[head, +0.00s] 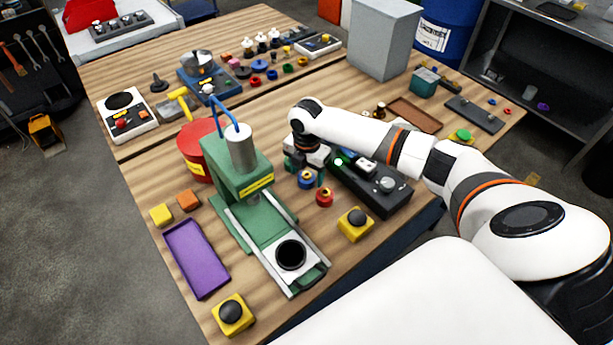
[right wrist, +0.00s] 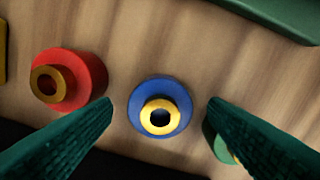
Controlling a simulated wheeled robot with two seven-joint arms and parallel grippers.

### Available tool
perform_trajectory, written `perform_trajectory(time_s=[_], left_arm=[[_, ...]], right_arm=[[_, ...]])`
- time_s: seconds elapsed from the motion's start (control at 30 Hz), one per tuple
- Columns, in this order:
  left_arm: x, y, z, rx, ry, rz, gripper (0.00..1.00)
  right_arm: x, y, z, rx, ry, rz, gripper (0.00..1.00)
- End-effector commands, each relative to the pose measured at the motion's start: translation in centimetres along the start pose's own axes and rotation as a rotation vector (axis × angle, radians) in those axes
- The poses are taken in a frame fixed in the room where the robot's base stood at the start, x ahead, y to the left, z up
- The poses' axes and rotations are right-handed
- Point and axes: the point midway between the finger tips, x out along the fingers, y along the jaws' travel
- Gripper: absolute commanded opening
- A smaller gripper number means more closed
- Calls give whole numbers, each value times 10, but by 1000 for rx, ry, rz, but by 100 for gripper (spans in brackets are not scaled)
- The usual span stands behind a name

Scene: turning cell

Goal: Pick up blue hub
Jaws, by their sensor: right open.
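The blue hub (head: 306,180) stands on the wooden table, right of the green press. It is a round blue piece with a yellow ring on top. In the right wrist view the blue hub (right wrist: 160,106) lies between the two green fingers of my right gripper (right wrist: 160,112), with a gap on each side. My right gripper (head: 308,168) is open and above the hub, fingers pointing down at it. My left gripper is not in view.
A red hub (head: 324,197) stands close beside the blue one and also shows in the right wrist view (right wrist: 68,80). A green piece (right wrist: 222,148) is partly hidden behind a finger. The green press (head: 240,175) and a black device (head: 372,190) flank the spot.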

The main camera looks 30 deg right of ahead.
Motion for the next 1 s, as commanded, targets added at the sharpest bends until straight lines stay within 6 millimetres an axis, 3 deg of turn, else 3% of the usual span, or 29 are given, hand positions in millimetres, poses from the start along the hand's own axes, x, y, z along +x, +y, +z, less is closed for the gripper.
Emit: perform_trajectory(time_s=[0.1, 0.47, 0.77, 1.0], left_arm=[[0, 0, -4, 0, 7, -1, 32], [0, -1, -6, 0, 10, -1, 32], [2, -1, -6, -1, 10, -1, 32], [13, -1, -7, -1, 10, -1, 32]], right_arm=[[0, 0, 0, 0, 0, 0, 68], [-1, 0, 0, 1, 1, -2, 11], [-8, -1, -1, 1, 2, -5, 11], [-52, -1, -1, 0, 3, -7, 11]])
